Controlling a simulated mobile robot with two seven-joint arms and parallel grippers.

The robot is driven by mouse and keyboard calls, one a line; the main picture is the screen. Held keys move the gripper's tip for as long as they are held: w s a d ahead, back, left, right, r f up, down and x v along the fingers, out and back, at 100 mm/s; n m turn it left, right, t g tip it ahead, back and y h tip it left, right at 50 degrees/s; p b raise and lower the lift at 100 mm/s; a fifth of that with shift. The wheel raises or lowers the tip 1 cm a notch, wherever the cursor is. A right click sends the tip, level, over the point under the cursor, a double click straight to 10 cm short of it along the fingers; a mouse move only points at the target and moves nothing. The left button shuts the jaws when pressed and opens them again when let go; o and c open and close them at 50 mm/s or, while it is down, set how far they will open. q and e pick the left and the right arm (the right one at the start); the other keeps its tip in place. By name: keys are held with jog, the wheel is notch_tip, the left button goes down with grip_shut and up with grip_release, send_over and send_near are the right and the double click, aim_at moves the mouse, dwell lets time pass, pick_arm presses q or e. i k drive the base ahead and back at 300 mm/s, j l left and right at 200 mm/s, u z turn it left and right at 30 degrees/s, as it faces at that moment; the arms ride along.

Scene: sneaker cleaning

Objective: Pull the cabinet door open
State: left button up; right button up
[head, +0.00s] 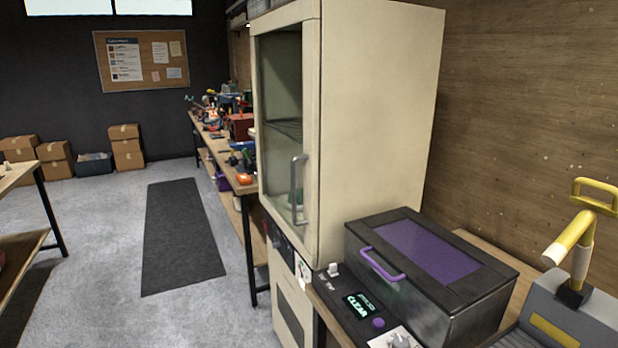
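A tall cream cabinet (378,130) stands right of centre in the head view. Its glass-panelled door (312,100) faces left and looks shut against the body. A grey vertical bar handle (298,190) sits on the door's near side, about mid-height. Behind the glass I see a dark wire shelf (285,130) and, partly hidden by the handle, something greenish low down. Neither of my grippers is in view, and nothing touches the handle.
A dark box with a purple lid panel (430,252) and a control panel (355,303) stand right of the cabinet. A machine with a yellow lever (570,240) is at far right. A cluttered workbench (240,185) runs behind. Floor left of the cabinet, with a dark mat (180,240), is clear.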

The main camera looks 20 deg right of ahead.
aim_at(306, 13)
jog(key=i+j+z, duration=0.25)
jog(key=i+z, duration=0.2)
jog(key=i+j+z, duration=0.45)
jog(key=i, duration=0.15)
